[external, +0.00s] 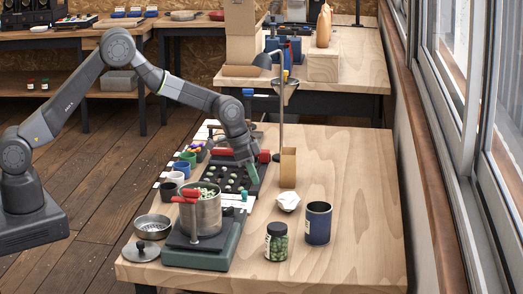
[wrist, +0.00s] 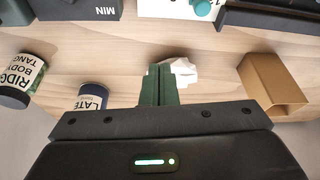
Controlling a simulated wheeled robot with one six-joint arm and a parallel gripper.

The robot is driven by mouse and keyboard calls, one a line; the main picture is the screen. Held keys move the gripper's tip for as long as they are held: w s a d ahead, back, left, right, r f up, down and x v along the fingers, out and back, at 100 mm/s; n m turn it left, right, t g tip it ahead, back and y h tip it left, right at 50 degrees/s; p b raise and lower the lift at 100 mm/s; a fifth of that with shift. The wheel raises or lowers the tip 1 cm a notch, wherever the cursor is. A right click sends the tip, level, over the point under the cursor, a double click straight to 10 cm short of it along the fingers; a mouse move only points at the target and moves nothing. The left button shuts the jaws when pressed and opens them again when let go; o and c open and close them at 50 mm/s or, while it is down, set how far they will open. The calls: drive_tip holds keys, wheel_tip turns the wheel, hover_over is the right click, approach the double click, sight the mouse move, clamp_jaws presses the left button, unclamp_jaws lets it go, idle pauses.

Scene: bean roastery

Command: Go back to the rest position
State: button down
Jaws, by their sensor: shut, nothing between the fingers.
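My gripper (external: 253,173) is above the wooden table in the external view, over the right edge of a black tray (external: 222,178) with pale green beans in its hollows. In the wrist view my gripper's two green fingers (wrist: 160,84) are pressed together with nothing between them. The arm reaches out from its base at the left. How far the fingertips are above the table is hard to tell.
A metal pot of beans (external: 200,212) is at the front left. The table's right side is clear; windows line the right.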

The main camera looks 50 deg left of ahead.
drive_tip(key=shift+v, duration=1.85)
drive_tip(key=c, duration=2.2)
unclamp_jaws()
